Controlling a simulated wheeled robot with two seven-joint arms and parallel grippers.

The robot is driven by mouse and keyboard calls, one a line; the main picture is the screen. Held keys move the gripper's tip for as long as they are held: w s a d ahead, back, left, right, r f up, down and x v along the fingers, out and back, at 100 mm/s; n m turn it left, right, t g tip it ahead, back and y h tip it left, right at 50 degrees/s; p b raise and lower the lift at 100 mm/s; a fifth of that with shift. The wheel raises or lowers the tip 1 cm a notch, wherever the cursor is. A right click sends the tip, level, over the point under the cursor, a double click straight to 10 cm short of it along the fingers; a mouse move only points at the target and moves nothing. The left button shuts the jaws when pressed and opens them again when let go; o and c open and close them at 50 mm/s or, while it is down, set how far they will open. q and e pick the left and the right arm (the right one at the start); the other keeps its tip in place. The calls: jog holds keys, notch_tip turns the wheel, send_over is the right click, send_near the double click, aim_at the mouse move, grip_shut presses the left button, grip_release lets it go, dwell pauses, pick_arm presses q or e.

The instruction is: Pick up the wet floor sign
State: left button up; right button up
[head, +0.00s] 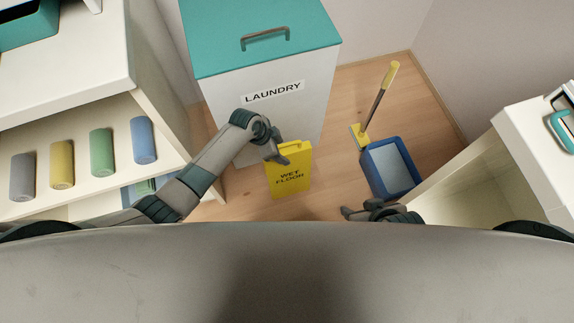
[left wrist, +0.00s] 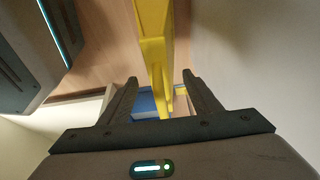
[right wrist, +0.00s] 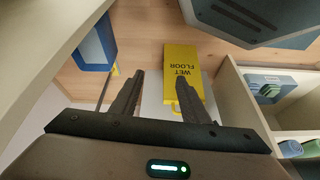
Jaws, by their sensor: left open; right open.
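The yellow wet floor sign (head: 291,172) stands upright on the wood floor in front of the laundry bin. My left gripper (head: 279,152) is open at the sign's upper left edge in the head view. In the left wrist view the sign (left wrist: 153,40) is seen edge-on, running between the two open fingers (left wrist: 160,80); contact cannot be told. My right gripper (head: 368,212) is open and low, to the right of the sign and apart from it. The right wrist view shows the sign (right wrist: 180,62) beyond its spread, empty fingers (right wrist: 160,78).
The laundry bin (head: 265,130) with a teal lid stands behind the sign. A blue bucket (head: 390,168) and a yellow-handled tool (head: 376,102) are to the right. A shelf (head: 92,212) with rolled towels is left, a white cabinet (head: 510,165) right. Floor shows between sign and bucket.

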aim_at(284, 151)
pick_arm(q)
jog(key=shift+f, duration=0.1)
pick_arm(e)
jog(key=shift+s+f, duration=0.1)
jog(key=shift+s, duration=0.1)
pick_arm(q)
jog(key=shift+d+f, duration=0.2)
jog(key=shift+f, duration=0.1)
jog(key=b+x, duration=0.1)
jog(key=x, duration=0.2)
jog(key=shift+w+d, duration=0.1)
jog(key=shift+d+f+b, duration=0.25)
jog(key=shift+f+b, duration=0.05)
jog(key=shift+f, duration=0.3)
pick_arm(e)
jog(key=shift+w+a+r+t+y, duration=0.25)
jog(key=shift+w+a+t+y, duration=0.15)
jog(key=shift+w+a+t, duration=0.45)
jog(key=shift+a+g, duration=0.1)
jog(key=shift+g, duration=0.15)
pick_arm(q)
jog(key=shift+w+r, duration=0.1)
grip_shut()
pick_arm(e)
jog(key=shift+f, duration=0.1)
